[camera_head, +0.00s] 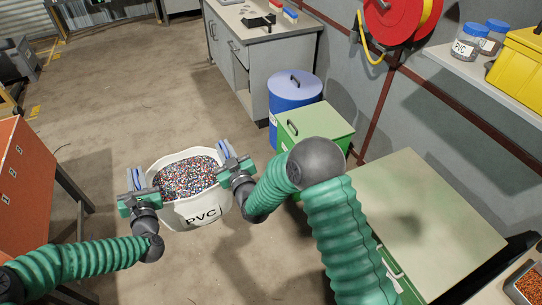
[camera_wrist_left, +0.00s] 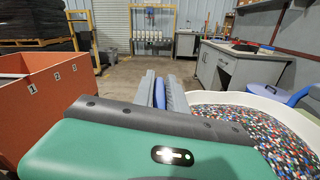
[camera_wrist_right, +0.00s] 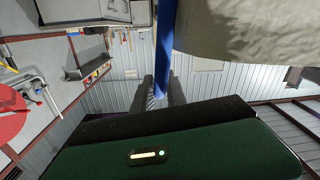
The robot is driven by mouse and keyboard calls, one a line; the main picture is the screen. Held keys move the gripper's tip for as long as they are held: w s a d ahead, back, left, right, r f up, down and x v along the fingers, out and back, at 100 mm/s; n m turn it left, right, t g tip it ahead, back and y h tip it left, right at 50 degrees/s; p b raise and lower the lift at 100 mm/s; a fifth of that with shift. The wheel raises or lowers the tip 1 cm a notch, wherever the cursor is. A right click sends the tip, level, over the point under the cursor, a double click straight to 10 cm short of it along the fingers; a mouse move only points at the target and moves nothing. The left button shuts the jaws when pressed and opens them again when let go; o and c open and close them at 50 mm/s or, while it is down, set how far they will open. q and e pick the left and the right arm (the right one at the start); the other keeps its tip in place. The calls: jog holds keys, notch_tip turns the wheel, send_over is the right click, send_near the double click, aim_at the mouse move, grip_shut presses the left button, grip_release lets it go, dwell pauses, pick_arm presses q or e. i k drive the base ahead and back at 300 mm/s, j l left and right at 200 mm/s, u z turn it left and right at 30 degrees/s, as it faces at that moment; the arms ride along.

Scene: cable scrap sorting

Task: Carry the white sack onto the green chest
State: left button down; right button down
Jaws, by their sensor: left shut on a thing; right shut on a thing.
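The white sack (camera_head: 202,212), marked PVC and full of multicoloured granules, hangs upright between my grippers over the floor. My left gripper (camera_head: 136,180) is shut on its left blue handle (camera_wrist_left: 160,94). My right gripper (camera_head: 230,158) is shut on its right blue handle (camera_wrist_right: 165,50). The sack's rim (camera_wrist_left: 245,97) shows in the left wrist view, and its pale side (camera_wrist_right: 245,30) in the right wrist view. A wide green chest (camera_head: 430,200) with a pale flat top stands at the right, apart from the sack. My right arm hides part of its left side.
A smaller green box (camera_head: 325,122) with a black handle stands beyond my right arm, beside a blue drum (camera_head: 295,90). A grey workbench (camera_head: 262,50) is behind. An orange bin (camera_head: 22,180) stands at the left. The chest's top is clear; open floor lies around the sack.

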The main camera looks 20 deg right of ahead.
aim_at(418, 209)
jog(key=i+z, duration=0.45)
jog(key=i+j+z, duration=0.15)
jog(key=i+z, duration=0.45)
jog(key=z, duration=0.4)
jog(key=i+z, duration=0.15)
jog(key=z, duration=0.3)
jog(key=i+j+z, duration=0.1)
jog(key=z, duration=1.05)
